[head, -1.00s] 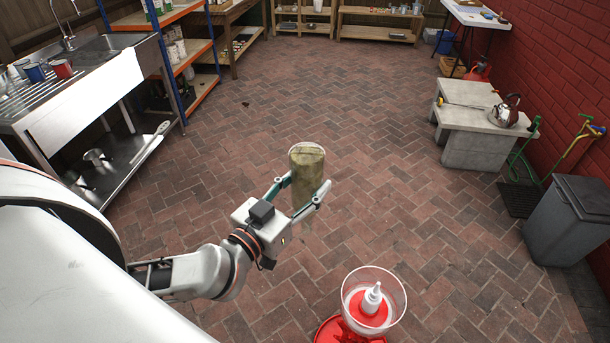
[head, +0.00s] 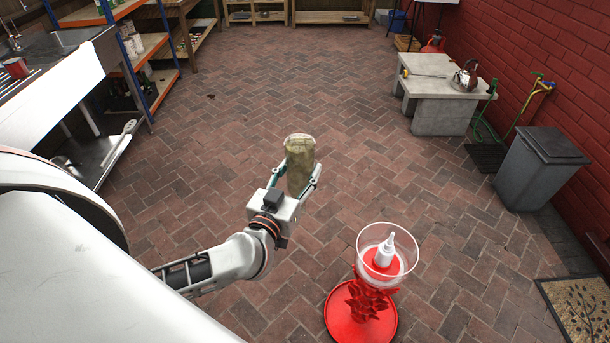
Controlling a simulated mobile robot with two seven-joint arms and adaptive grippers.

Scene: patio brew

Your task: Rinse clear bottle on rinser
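My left gripper (head: 294,186) is shut on the clear bottle (head: 300,160), with a finger on each side of it. The bottle looks see-through and greenish-brown, and is held in the air, slightly tilted. Its neck is not clearly visible. The rinser (head: 366,310) stands on the floor to the lower right of the gripper. It has a red round base, a red stem and a clear bowl (head: 405,262) with a white nozzle (head: 386,250) in the middle. The bottle is apart from the rinser. My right gripper is not in view.
A steel sink bench (head: 60,75) and a shelf rack (head: 150,45) line the left. A concrete bench (head: 440,105) with a kettle (head: 466,76), a grey bin (head: 538,165) and a doormat (head: 585,305) are on the right. The brick floor between is clear.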

